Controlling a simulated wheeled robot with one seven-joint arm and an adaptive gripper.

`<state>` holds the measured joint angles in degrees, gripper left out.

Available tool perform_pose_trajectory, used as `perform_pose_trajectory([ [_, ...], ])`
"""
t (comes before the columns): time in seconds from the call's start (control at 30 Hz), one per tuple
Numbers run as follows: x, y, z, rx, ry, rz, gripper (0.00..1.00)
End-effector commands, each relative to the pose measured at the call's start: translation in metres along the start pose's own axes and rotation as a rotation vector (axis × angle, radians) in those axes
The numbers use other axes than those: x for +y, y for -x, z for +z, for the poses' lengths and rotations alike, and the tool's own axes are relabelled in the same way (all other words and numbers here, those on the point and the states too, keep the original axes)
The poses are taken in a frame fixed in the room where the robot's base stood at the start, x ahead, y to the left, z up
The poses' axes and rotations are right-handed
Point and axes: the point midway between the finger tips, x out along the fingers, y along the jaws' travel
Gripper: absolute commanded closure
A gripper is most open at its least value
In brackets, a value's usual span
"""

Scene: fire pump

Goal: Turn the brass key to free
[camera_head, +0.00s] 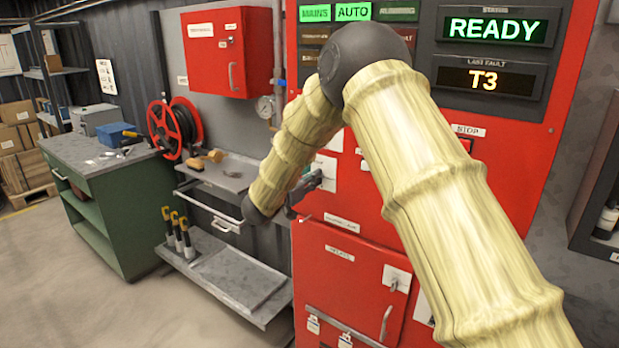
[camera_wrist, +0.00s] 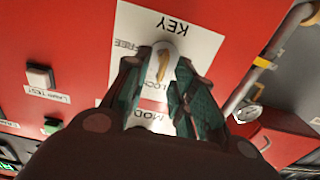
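The brass key (camera_wrist: 163,66) sits in a round metal lock on a white plate (camera_wrist: 205,42) marked KEY, upside down in the wrist view. The words FREE and LOCK are partly visible beside it; the key's lower end lies near LOCK. My gripper (camera_wrist: 160,70) has its two green-padded fingers apart, one on each side of the key, with a gap visible between them. I cannot tell whether either finger touches it. In the head view my gripper (camera_head: 308,184) is at the red panel's white plate (camera_head: 326,170), and my arm hides the key.
A lamp test button (camera_wrist: 40,76) and a green button (camera_wrist: 52,126) are beside the plate. The red panel (camera_head: 350,225) has a lower door with a handle (camera_head: 385,323). A metal shelf (camera_head: 235,275) and green bench (camera_head: 105,185) stand to the left.

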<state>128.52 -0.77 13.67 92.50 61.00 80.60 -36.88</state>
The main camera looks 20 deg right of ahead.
Motion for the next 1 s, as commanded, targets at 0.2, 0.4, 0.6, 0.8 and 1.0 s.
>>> perform_pose_trajectory([
  [0.2,-0.0001,0.0003,0.0002,0.0,0.0,0.0,0.91],
  [0.4,-0.0001,0.0005,0.0002,0.0,0.0,0.0,1.0],
  [0.6,0.0001,0.0005,0.0013,0.0,-0.011,0.0,1.0],
  [0.8,0.001,0.0004,0.0041,-0.001,-0.078,0.0,1.0],
  [1.0,0.0027,0.0003,0.0071,-0.001,-0.217,0.0,1.0],
])
